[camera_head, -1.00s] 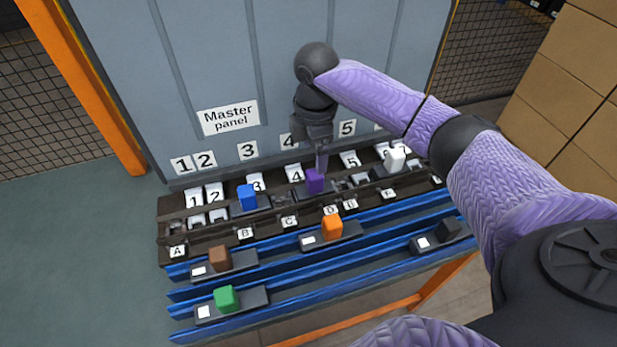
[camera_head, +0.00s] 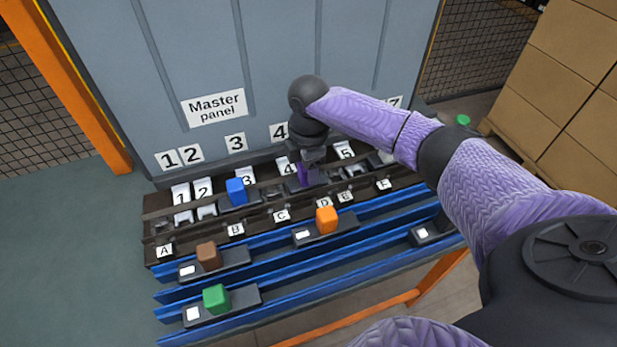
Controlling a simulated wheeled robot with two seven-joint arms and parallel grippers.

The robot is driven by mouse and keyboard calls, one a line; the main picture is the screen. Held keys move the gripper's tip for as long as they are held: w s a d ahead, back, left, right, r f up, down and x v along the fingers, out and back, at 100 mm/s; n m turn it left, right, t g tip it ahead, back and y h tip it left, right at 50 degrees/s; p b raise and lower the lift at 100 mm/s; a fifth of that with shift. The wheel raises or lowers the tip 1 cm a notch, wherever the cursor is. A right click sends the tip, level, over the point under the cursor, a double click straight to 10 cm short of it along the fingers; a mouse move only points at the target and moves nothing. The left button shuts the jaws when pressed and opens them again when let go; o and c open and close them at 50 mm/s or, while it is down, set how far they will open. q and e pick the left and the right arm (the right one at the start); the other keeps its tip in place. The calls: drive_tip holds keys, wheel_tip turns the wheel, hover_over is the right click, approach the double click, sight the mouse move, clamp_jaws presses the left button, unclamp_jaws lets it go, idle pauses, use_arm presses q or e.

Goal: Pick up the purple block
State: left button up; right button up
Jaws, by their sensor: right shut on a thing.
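The purple block (camera_head: 304,174) stands in the dark upper rack, right of the label 4, and is partly covered by my right gripper. My right gripper (camera_head: 306,166) reaches down from above and is shut on the purple block. The block still appears down at its place in the rack; whether it is clear of the surface cannot be told. My left gripper is not in view.
A blue block (camera_head: 236,191) stands left in the same rack (camera_head: 155,230). Orange (camera_head: 327,219), brown (camera_head: 207,253) and green (camera_head: 216,298) blocks sit on holders on the blue rails in front. A grey panel (camera_head: 230,60) rises close behind. Cardboard boxes (camera_head: 560,90) stand at right.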

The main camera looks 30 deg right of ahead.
clamp_jaws()
